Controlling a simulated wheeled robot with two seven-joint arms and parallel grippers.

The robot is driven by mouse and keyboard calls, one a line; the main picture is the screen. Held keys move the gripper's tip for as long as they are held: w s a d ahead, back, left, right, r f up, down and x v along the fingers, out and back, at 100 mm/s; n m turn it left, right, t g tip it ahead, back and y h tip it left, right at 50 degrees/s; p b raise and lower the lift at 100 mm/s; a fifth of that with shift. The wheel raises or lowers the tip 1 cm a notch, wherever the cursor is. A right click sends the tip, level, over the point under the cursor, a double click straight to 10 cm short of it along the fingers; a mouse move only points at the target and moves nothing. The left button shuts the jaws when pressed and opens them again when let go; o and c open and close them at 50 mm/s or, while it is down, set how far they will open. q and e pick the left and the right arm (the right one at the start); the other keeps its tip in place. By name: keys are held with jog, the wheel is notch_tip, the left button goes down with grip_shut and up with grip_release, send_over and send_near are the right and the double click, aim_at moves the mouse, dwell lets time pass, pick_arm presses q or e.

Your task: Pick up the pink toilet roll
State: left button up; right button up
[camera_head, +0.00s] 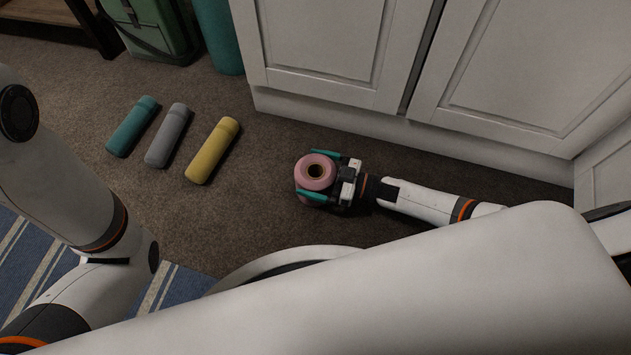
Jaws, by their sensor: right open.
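The pink toilet roll (304,182) stands upright on the brown carpet in front of the white cabinet, with its dark core hole facing up. My right gripper (316,175) comes in from the right, low over the floor. Its two teal fingers are open, one on the far side of the roll and one on the near side, so the roll sits between them. I cannot tell whether the fingers touch it. My left arm shows at the left edge, but its gripper is out of view.
A teal bottle (132,127), a grey bottle (167,136) and a yellow bottle (212,151) lie on the carpet to the left. The white cabinet (325,40) stands behind the roll. A green bag (155,27) is at the back, and a blue striped rug (42,262) at lower left.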

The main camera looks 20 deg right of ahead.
jog(key=shift+c, duration=0.6)
jog(key=c, duration=0.9)
